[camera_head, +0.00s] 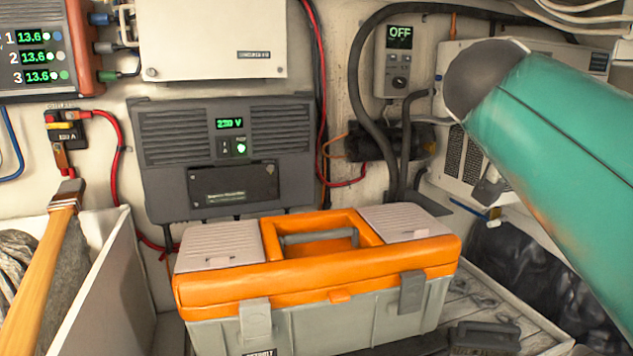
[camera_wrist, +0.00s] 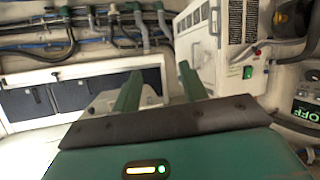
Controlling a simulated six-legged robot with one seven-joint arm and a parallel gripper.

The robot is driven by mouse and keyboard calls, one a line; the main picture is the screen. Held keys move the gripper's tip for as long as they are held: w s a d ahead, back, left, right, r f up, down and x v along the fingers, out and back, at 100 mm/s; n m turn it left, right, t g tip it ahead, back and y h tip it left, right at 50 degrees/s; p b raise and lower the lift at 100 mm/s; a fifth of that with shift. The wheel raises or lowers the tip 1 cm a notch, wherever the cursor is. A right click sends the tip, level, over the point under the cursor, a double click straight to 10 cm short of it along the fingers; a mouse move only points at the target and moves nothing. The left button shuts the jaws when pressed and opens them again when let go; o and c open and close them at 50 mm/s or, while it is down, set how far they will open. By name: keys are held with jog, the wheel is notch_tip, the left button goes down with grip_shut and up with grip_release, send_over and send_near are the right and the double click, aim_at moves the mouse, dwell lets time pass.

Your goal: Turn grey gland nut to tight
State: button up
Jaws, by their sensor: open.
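I cannot pick out the grey gland nut for certain in either view. In the wrist view my gripper (camera_wrist: 160,90) shows as two green fingers, apart with nothing between them. They point toward a pale wall area beside a white vented unit (camera_wrist: 218,45). In the head view my green arm reaches in from the right and hides part of a white unit (camera_head: 455,165) there; my gripper's fingers are not visible in that view. Pipes and hoses (camera_wrist: 130,20) run along the top of the wrist view, too small to tell any nut on them.
An orange and grey toolbox (camera_head: 320,290) stands in front. Behind it are a dark inverter (camera_head: 165,140), a white box (camera_head: 212,40) and a control panel (camera_head: 398,60) reading OFF. A wooden-handled tool (camera_head: 45,260) leans at left.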

jog(key=s+a+f+n+y, duration=0.3)
jog(key=a+f, duration=0.2)
jog(key=f, duration=0.6)
jog(key=s+a+f+n+g+y, duration=0.1)
jog(key=s+a+f+n+y, duration=0.2)
jog(key=f, duration=0.9)
jog(key=s+a+f+n+y, duration=0.4)
jog(key=a+f, duration=0.4)
jog(key=f, duration=0.3)
jog(key=shift+s+a+f+g+y, duration=0.35)
jog(key=shift+f+g+y, duration=0.05)
jog(key=shift+y, duration=0.3)
jog(key=shift+c, duration=0.7)
jog(key=shift+d, duration=0.2)
